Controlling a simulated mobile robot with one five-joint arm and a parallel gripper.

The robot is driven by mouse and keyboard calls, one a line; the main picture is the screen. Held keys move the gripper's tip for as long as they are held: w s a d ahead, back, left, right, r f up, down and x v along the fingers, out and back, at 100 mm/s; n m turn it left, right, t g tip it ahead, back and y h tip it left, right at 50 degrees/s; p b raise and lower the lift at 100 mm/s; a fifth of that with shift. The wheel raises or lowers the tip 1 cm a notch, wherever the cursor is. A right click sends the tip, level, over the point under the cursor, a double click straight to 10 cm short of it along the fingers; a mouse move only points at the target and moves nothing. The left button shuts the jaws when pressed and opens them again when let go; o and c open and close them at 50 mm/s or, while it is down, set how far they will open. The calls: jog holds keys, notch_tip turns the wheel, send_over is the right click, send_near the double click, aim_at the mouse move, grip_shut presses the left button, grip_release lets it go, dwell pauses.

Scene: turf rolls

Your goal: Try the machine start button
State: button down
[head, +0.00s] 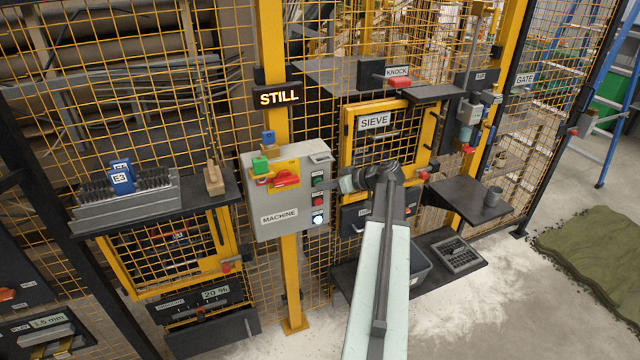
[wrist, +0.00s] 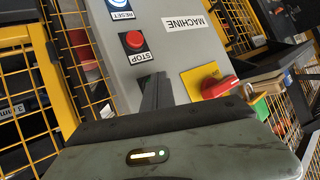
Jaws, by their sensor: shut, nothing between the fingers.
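The grey machine box (head: 270,215), labelled MACHINE, is fixed to a yellow post. On its right side are a green button (head: 319,181), a red stop button (head: 318,201) and a lit white-blue reset button (head: 317,219). My gripper (head: 334,185) is shut and empty, just right of the green button. In the wrist view the picture is turned over; my shut fingers (wrist: 156,90) point at the panel near the red stop button (wrist: 133,40). The green button is hidden there, and I cannot tell whether the fingertips touch it.
A red rotary switch (head: 285,179) sits on a yellow plate, with a green padlock (head: 260,164) at its left. A STILL sign (head: 279,98) is lit above. The sieve door (head: 374,122) and shelves flank the post. A green turf sheet (head: 595,255) lies on the floor at right.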

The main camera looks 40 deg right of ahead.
dwell(0.4)
jog(key=shift+s+a, duration=0.35)
jog(key=shift+s, duration=0.35)
jog(key=s, duration=0.1)
jog(key=s+a, duration=0.1)
jog(key=s, duration=0.2)
jog(key=shift+s+a, duration=0.3)
jog(key=shift+a, duration=0.1)
dwell(0.5)
